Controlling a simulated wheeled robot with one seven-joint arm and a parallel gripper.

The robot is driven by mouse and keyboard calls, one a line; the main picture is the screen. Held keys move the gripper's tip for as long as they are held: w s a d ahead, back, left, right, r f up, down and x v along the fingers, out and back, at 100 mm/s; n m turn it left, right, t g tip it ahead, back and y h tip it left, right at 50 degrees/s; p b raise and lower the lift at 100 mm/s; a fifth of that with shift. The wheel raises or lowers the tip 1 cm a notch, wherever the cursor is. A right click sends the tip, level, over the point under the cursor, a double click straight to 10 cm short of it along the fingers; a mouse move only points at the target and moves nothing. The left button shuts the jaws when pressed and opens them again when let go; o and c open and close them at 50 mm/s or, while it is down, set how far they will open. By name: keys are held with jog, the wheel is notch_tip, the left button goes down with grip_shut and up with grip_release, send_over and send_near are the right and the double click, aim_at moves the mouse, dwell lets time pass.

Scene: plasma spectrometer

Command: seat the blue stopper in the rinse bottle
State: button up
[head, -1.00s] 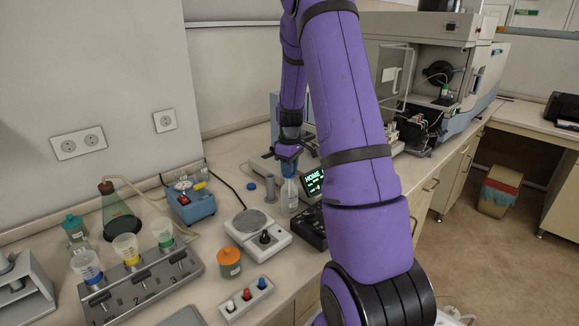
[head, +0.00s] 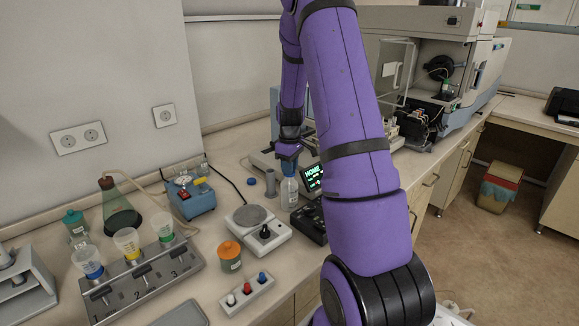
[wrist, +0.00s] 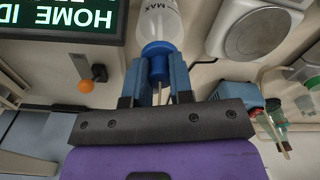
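The rinse bottle (head: 289,194) stands upright on the bench, clear with a "MAX" mark; it also shows in the wrist view (wrist: 155,18). The blue stopper (wrist: 158,62) is at the bottle's mouth, in line with it. My gripper (wrist: 159,72) has its two blue fingers on either side of the stopper's narrow part, and they appear to touch it. In the head view my gripper (head: 288,160) is directly above the bottle. How deep the stopper sits in the neck cannot be seen.
A lit display (head: 311,177) stands close right of the bottle. A grey cylinder (head: 270,184) and a small blue round piece (head: 251,182) are left of it. The round-plated device (head: 257,230) is in front left. My arm hides the bench to the right.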

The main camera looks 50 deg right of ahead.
jog(key=o, duration=0.4)
jog(key=shift+o, duration=0.2)
jog(key=shift+r, duration=0.1)
notch_tip(320, 180, up, 11)
jog(key=shift+f, duration=0.2)
dwell(0.4)
